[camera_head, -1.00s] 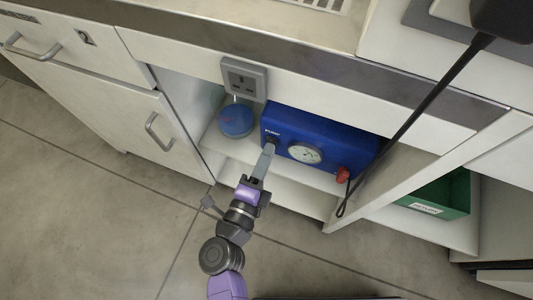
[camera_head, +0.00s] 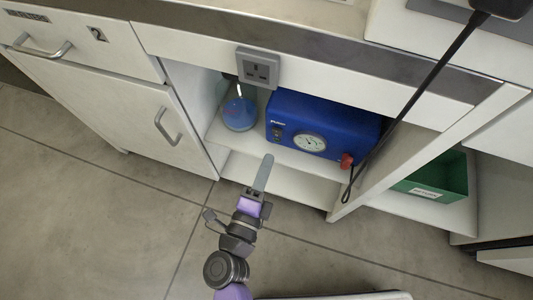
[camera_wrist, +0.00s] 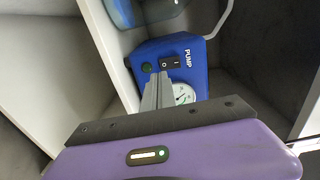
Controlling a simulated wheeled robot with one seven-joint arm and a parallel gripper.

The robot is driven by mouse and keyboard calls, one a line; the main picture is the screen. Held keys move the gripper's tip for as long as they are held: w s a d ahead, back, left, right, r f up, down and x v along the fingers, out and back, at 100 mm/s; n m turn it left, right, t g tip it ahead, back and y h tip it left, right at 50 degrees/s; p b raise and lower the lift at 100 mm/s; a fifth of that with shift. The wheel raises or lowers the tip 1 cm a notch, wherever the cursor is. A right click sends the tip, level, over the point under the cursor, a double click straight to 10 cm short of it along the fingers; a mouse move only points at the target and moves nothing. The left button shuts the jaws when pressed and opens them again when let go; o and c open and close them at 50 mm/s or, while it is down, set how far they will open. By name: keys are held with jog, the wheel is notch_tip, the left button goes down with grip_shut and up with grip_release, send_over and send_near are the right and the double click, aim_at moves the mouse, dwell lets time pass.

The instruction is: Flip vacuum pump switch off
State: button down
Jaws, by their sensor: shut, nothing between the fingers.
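The blue vacuum pump (camera_head: 326,115) sits on the shelf of the open cabinet, with a round white gauge (camera_head: 310,143) and a red knob (camera_head: 346,160) on its front. Its black rocker switch (camera_head: 277,135) is at the front's left end. The switch shows closer in the wrist view (camera_wrist: 170,63), below the PUMP label, with a round dark green button or lamp beside it. My gripper (camera_head: 267,158) is shut and empty, its tip in front of the pump and apart from the switch in the head view. In the wrist view the fingers (camera_wrist: 157,80) partly cover the gauge.
A flask with blue liquid (camera_head: 239,113) stands left of the pump. A black cable hangs at the right of the pump. A green bin (camera_head: 437,178) is in the compartment to the right. The floor in front is clear.

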jog(key=p+v, duration=0.1)
jog(key=v, duration=0.7)
jog(key=shift+s+f, duration=0.3)
jog(key=shift+a, duration=0.2)
